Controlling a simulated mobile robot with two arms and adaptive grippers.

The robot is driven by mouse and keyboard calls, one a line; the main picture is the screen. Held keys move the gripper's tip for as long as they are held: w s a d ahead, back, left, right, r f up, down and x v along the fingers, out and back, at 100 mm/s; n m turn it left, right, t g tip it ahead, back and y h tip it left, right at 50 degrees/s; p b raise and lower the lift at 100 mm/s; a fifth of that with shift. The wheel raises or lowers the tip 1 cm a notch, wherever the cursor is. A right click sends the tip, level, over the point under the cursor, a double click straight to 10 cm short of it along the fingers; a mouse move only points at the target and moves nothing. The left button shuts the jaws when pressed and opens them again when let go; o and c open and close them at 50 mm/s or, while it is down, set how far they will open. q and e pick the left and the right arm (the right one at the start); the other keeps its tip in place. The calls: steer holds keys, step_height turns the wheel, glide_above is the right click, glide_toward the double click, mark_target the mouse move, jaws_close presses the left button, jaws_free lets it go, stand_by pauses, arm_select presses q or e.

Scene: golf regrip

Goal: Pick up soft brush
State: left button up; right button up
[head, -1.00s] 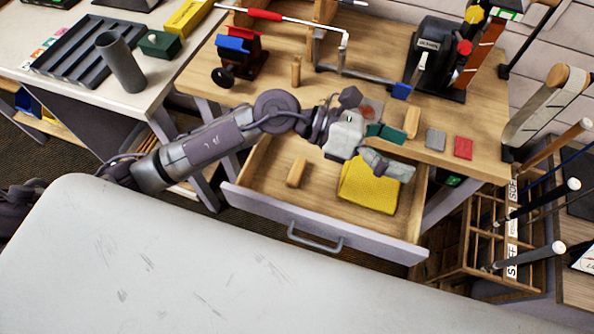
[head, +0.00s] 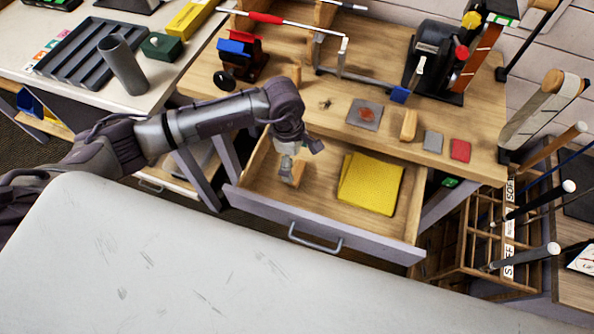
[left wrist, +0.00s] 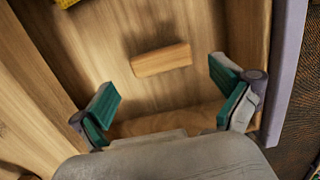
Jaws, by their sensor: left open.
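A small wooden block (head: 299,174), which looks like the back of the brush, lies in the open drawer (head: 255,203); its bristles do not show. In the head view my left gripper (head: 287,175) is over it and covers part of it. In the left wrist view the block (left wrist: 160,60) lies flat on the drawer floor, ahead of and between the spread green-padded fingers of my left gripper (left wrist: 167,98). The gripper is open, with nothing between its fingers. My right gripper is not in view.
A folded yellow cloth (head: 370,184) lies in the drawer to the right. On the bench top (head: 350,82) above are a grey pad (head: 363,114), another wooden block (head: 408,125), and grey (head: 433,141) and red (head: 460,150) squares. The drawer walls surround the gripper.

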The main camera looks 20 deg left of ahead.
mark_target(297, 171)
arm_select(q)
steer(key=f+p, duration=0.2)
steer(key=f, duration=0.3)
steer(key=shift+d+f, duration=0.2)
steer(key=shift+f, duration=0.2)
steer(key=c, duration=1)
steer(key=shift+r, duration=0.55)
step_height(297, 171, up, 3)
steer(key=shift+w+f+b, duration=0.1)
steer(key=shift+f+b, duration=0.1)
steer(key=shift+b, duration=0.6)
steer(key=s+d+r+b, duration=0.3)
steer(key=s+d+r, duration=0.3)
steer(key=s, duration=0.5)
steer(key=w+a+r+m, duration=0.1)
steer(key=a+r+m, duration=0.3)
steer(key=m, duration=0.2)
steer(key=w+a+r+m+g+y, duration=0.1)
steer(key=a+r+m, duration=0.2)
steer(key=r+m, duration=0.1)
steer(key=w+a+r+m, duration=0.1)
steer(key=a+r+m, duration=0.3)
steer(key=m, duration=0.3)
steer(key=shift+a+m, duration=0.3)
steer(key=shift+a, duration=0.05)
